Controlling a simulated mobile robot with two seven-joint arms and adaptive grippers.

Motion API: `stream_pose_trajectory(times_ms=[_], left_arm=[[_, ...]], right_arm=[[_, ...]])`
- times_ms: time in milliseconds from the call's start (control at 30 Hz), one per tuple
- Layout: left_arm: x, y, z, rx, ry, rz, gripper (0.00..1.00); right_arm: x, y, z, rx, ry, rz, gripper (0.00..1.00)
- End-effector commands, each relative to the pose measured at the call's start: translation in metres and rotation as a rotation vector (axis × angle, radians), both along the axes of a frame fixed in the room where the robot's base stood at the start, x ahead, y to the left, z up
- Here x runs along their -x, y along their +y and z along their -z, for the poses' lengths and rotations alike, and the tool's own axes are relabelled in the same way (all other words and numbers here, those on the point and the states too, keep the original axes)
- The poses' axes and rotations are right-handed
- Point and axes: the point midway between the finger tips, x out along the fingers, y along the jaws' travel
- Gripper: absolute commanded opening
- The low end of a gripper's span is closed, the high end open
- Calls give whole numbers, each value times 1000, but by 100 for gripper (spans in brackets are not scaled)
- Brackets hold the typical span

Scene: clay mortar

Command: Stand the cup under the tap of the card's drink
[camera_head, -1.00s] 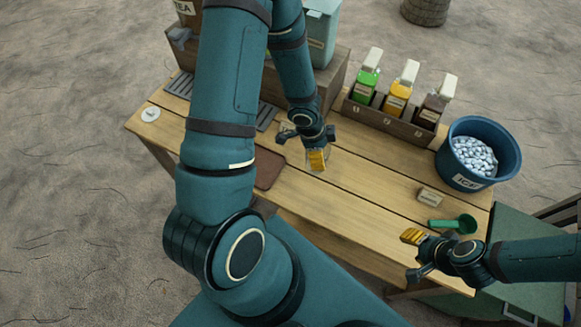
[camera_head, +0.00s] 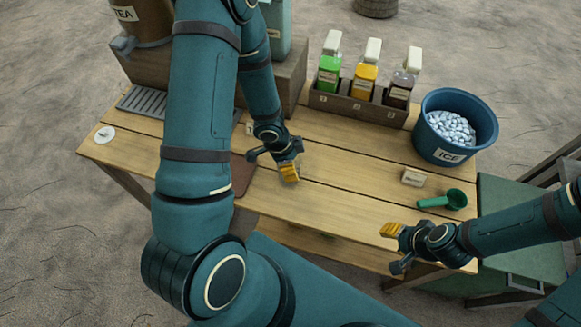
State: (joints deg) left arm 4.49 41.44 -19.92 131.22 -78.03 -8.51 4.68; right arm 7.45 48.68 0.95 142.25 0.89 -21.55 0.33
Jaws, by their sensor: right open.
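A tea dispenser labelled TEA (camera_head: 140,38) stands at the back left, with a dark tap (camera_head: 124,44) over a grey drip grate (camera_head: 142,104). A pale teal dispenser (camera_head: 277,32) stands to its right, mostly behind my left arm; its tap is hidden. My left gripper (camera_head: 271,166) hangs over the table middle, its fingers apart. Something small and clear shows by its yellow fingertip; I cannot tell whether it is the cup. My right gripper (camera_head: 393,249) is open and empty at the table's front right edge. I cannot make out a drink card.
A rack (camera_head: 345,108) of three bottles and a blue ice tub (camera_head: 436,108) stand at the back right. A small labelled block (camera_head: 413,178) and a green scoop (camera_head: 455,199) lie before them. A brown mat (camera_head: 242,177) lies left of centre. The front middle is clear.

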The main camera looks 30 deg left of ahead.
Motion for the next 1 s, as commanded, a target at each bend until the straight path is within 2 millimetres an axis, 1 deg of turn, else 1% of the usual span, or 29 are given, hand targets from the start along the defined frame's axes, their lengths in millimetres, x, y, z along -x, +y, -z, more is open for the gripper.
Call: stream_pose_trajectory(times_ms=[33, 300, 433, 467, 500, 533, 867, 1000], left_arm=[[0, 0, 8, 0, 0, 1, 40], [0, 0, 7, 0, -1, 0, 40], [0, 0, 10, 0, -1, -1, 40], [0, 0, 10, 0, -1, 0, 79], [0, 0, 10, 0, -1, 0, 93], [0, 0, 10, 0, -1, 0, 100], [0, 0, 8, 0, -1, 0, 100], [1, 2, -4, 1, -1, -2, 100]], right_arm=[[0, 0, 8, 1, 0, 0, 47], [0, 0, 6, 1, -1, 0, 47], [0, 1, 9, 0, 1, -3, 47], [1, 1, 9, 0, 1, -3, 47], [1, 1, 8, 0, 1, -3, 47], [1, 1, 8, 0, 1, -3, 47], [0, 1, 7, 0, 1, -3, 47], [0, 0, -3, 0, -1, -1, 47]])
